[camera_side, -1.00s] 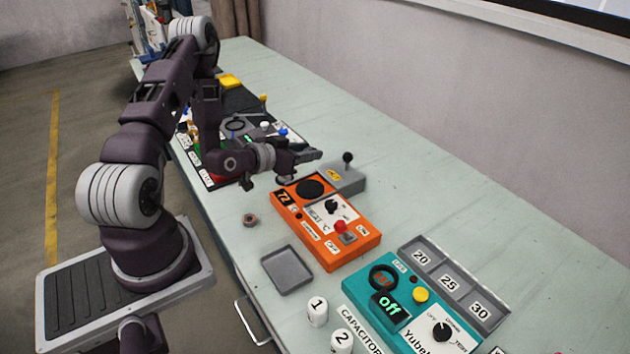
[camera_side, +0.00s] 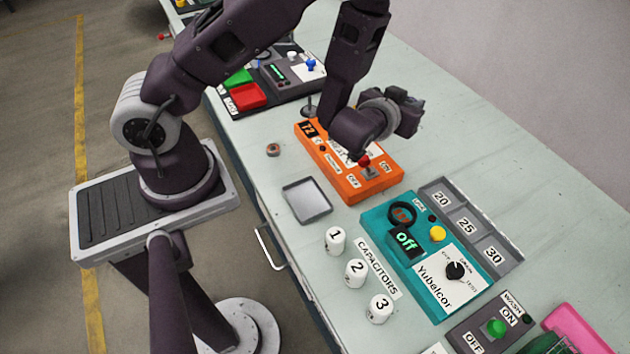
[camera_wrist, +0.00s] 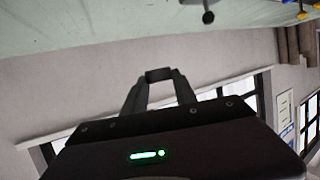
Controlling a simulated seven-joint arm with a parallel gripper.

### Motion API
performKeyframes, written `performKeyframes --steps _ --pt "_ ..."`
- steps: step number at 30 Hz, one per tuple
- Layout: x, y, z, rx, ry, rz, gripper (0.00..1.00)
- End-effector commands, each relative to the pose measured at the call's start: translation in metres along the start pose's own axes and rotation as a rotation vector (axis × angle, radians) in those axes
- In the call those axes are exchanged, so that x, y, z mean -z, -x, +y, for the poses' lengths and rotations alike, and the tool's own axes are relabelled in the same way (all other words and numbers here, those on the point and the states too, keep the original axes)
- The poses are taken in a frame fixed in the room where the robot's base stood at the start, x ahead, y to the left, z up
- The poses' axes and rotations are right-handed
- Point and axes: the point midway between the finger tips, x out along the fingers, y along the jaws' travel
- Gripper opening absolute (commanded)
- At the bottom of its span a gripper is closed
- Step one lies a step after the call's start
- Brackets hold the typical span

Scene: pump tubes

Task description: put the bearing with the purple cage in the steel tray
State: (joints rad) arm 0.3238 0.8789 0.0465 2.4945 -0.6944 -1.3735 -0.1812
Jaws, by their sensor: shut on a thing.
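The steel tray (camera_side: 306,200) lies flat and empty on the bench, left of the orange heater unit. A small ring-shaped bearing (camera_side: 273,150) lies on the bench above the tray. Its cage looks reddish, but it is too small to be sure of the colour. My gripper (camera_side: 413,110) is raised over the orange unit and points away to the right. In the wrist view my gripper (camera_wrist: 158,76) has its fingers close together on a small dark thing at the tips. I cannot tell what it is or whether it has a purple cage.
The orange unit (camera_side: 338,172) with a red-knobbed switch stands under my wrist. A teal tester (camera_side: 428,270), white capacitors (camera_side: 355,271) and a grey numbered rack (camera_side: 467,226) stand nearer. A dark ball-topped lever (camera_wrist: 208,17) shows in the wrist view. Bare bench surrounds the tray.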

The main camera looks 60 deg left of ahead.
Motion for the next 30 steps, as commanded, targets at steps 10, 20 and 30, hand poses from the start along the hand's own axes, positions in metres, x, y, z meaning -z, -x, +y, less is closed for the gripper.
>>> performKeyframes --steps 10,20,30 --pt "-0.125 0.074 -0.082 0.558 0.206 -0.001 0.0" --pt "-0.147 0.148 -0.13 0.791 0.29 -0.002 0.0" --pt "-0.214 0.125 -0.131 0.796 0.292 -0.002 0.0"
